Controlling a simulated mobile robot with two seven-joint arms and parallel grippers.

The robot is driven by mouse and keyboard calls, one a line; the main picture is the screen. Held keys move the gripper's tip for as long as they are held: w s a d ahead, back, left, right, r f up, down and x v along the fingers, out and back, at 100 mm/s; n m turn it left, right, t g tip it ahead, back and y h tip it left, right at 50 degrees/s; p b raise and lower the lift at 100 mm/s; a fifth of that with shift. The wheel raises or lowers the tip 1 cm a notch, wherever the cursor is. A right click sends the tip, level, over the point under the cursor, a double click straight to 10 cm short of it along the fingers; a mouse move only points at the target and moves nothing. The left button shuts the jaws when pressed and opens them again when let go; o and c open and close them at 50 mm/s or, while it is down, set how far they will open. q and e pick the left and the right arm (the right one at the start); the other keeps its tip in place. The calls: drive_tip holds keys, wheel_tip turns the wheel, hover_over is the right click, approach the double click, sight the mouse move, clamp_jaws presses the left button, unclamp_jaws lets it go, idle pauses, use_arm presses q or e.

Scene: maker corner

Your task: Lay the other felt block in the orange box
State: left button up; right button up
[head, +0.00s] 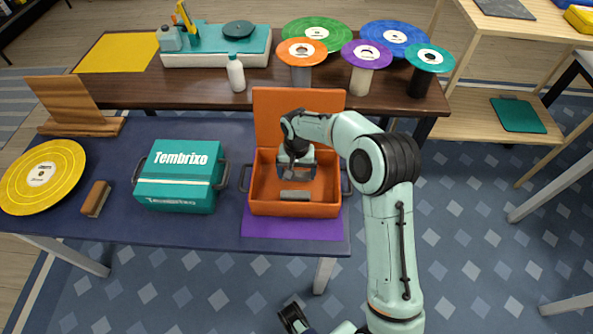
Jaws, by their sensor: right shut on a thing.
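The orange box (323,208) stands open on the blue table, its lid raised at the back. My right gripper (296,178) reaches down inside it. The gripper is shut on a small greyish thing, likely a felt block, mostly hidden by the fingers. A grey block (295,196) lies on the box floor just in front of the fingers; I cannot tell whether the held thing touches it. A brown block (95,198) with a darker side rests on the table at the left.
A closed teal case (178,178) stands left of the box, and a purple mat (290,228) lies beneath it. A yellow record (42,177) and wooden stand (75,105) are at far left. Behind, a brown table holds a white bottle (236,73) and several discs on stands.

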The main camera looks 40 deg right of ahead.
sight(297, 174)
drive_tip(key=shift+f, duration=0.1)
drive_tip(key=o, duration=0.7)
wheel_tip(297, 174, up, 12)
drive_tip(key=shift+r+p, duration=0.15)
drive_tip(key=shift+p, duration=0.7)
drive_tip(key=shift+s, duration=0.1)
